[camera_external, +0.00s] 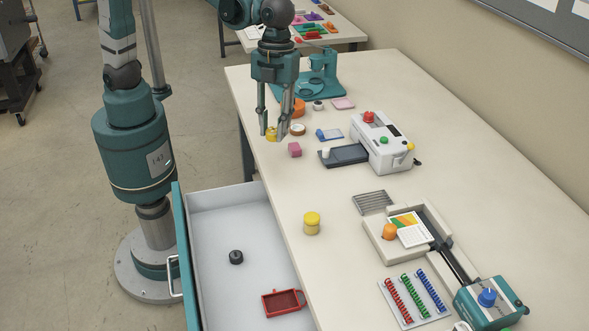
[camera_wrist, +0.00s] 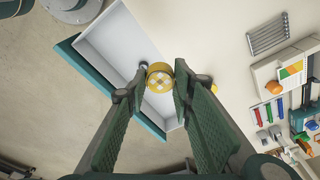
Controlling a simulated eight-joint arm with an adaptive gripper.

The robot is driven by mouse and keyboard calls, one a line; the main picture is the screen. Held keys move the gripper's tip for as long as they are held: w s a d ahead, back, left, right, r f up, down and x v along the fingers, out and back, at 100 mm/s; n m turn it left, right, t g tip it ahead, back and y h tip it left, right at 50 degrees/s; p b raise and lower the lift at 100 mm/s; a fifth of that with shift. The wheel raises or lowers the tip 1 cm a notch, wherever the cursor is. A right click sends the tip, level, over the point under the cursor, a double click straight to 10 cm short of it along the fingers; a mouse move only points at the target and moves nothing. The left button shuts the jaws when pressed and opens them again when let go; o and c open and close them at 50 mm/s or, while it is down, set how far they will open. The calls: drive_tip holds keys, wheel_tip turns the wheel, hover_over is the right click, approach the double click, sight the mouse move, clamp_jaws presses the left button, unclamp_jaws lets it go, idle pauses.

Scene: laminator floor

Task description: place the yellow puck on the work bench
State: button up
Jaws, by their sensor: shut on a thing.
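The yellow puck (camera_wrist: 160,70) is between the fingertips of my gripper (camera_wrist: 160,82) in the wrist view, with a pale patterned face towards the camera. In the external view my gripper (camera_external: 273,133) points down near the left edge of the work bench (camera_external: 345,275), and the yellow puck (camera_external: 270,134) shows at its tips, partly hidden by a finger. My gripper is shut on the puck. The height of the puck over the bench is hard to tell.
An open drawer (camera_external: 222,210) holds a black knob (camera_external: 236,257) and a red tray (camera_external: 283,303). The bench is clear around the jar.

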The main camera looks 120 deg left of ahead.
drive_tip(key=w+a+n+p, duration=0.15)
drive_tip(key=w+a, duration=0.35)
drive_tip(key=a, duration=0.5)
drive_tip(key=w+a+r+n+p, duration=0.15)
drive_tip(key=w+a, duration=0.35)
drive_tip(key=a, duration=0.5)
drive_tip(key=w+a+f+n+p, duration=0.15)
drive_tip(key=w+a, duration=0.35)
drive_tip(key=a, duration=0.6)
drive_tip(key=a+f+n+t+p, duration=0.1)
drive_tip(key=a+f+n+p, duration=0.2)
drive_tip(key=a, duration=2.9)
drive_tip(key=shift+y, duration=0.3)
drive_tip(key=shift+s+a+f+p, duration=0.1)
drive_tip(key=shift+s+f+p, duration=0.1)
drive_tip(key=shift+f, duration=0.55)
drive_tip(key=shift+s+a+f+p, duration=0.1)
drive_tip(key=shift+s+f+p, duration=0.1)
drive_tip(key=shift+f, duration=0.5)
drive_tip(key=shift+s+a+f+p, duration=0.1)
drive_tip(key=shift+f+p, duration=0.1)
drive_tip(key=shift+f, duration=0.55)
drive_tip(key=shift+f, duration=0.15)
drive_tip(key=shift+d+f, duration=0.1)
drive_tip(key=shift+f, duration=2.9)
